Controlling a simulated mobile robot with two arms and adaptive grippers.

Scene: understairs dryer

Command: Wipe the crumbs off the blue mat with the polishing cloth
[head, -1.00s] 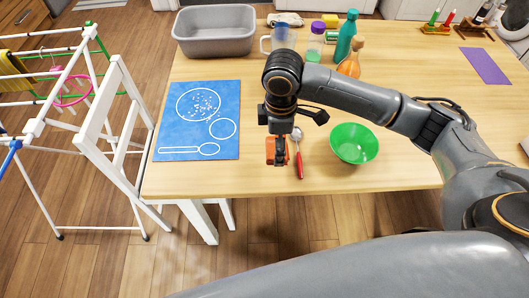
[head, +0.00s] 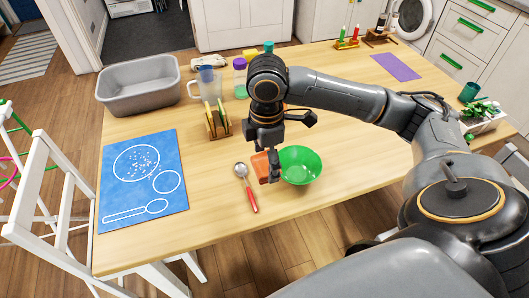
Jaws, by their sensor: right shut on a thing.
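The blue mat (head: 165,203) lies flat on the left part of the wooden table, with white outlines of a plate, a bowl and a spoon. Pale crumbs (head: 139,162) are scattered inside and around its large circle. My right gripper (head: 270,179) is shut on the orange polishing cloth (head: 260,164), well to the right of the mat and beside the green bowl. Its arm and fingers hide part of the cloth; I cannot tell whether the cloth touches the table. My left gripper is not in view.
A red-handled spoon (head: 251,199) lies between mat and green bowl (head: 302,166). A rack (head: 218,126), grey tub (head: 138,88), clear jug (head: 205,88) and purple-topped bottle (head: 240,78) stand behind. A purple mat (head: 396,66) lies far right.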

